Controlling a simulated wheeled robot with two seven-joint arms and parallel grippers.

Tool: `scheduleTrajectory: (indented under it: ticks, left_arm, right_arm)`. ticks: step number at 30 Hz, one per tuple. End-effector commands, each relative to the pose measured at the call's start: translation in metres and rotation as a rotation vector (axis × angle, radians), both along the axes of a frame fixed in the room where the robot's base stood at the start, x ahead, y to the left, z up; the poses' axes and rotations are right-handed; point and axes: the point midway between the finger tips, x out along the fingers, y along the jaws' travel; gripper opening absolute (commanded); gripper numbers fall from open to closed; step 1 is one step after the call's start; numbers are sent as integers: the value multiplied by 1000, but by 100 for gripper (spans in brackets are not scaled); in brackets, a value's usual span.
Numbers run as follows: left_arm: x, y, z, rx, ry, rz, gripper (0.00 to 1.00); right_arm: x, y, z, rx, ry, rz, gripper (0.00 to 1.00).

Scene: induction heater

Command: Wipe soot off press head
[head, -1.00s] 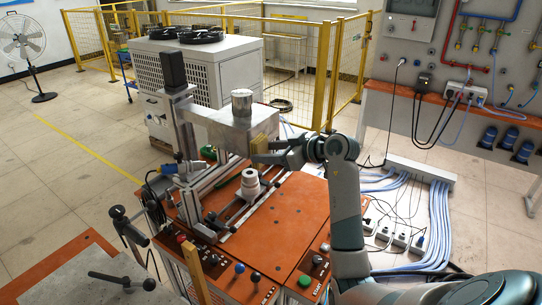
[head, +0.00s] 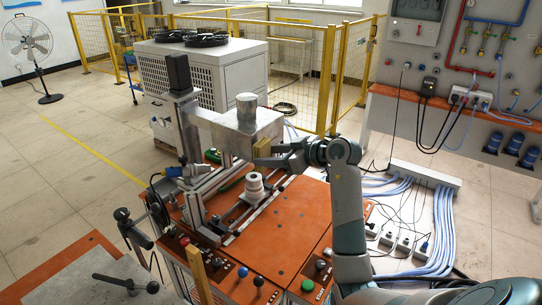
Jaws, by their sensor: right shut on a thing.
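The press head (head: 228,131) is a grey metal block with a short cylinder (head: 247,108) on top, carried out from an upright column above the orange bench. My right gripper (head: 268,155) is at the lower right front of the press head, shut on a small yellowish-tan block (head: 261,148). The block is close against the press head's face; I cannot tell whether it touches. No soot can be clearly made out at this size. My left gripper is not in view.
Below the press head, a pale stepped cylinder (head: 254,185) stands on the rails. The orange bench (head: 285,228) is mostly clear at front right, with buttons and knobs along its front. Cables (head: 430,225) and power strips lie on the floor at right.

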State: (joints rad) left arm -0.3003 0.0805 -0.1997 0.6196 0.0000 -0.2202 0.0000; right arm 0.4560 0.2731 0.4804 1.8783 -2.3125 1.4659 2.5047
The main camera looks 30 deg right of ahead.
Motion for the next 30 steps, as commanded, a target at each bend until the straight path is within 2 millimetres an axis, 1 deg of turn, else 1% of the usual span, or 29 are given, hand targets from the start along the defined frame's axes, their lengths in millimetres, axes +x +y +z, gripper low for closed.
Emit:
scheduleTrajectory:
  ticks: [24, 30]
  left_arm:
    - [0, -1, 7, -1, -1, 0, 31]
    - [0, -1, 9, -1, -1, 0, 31]
  right_arm:
    - [12, 5, 1, 0, -1, -1, 30]
    - [13, 1, 1, 1, 0, -1, 30]
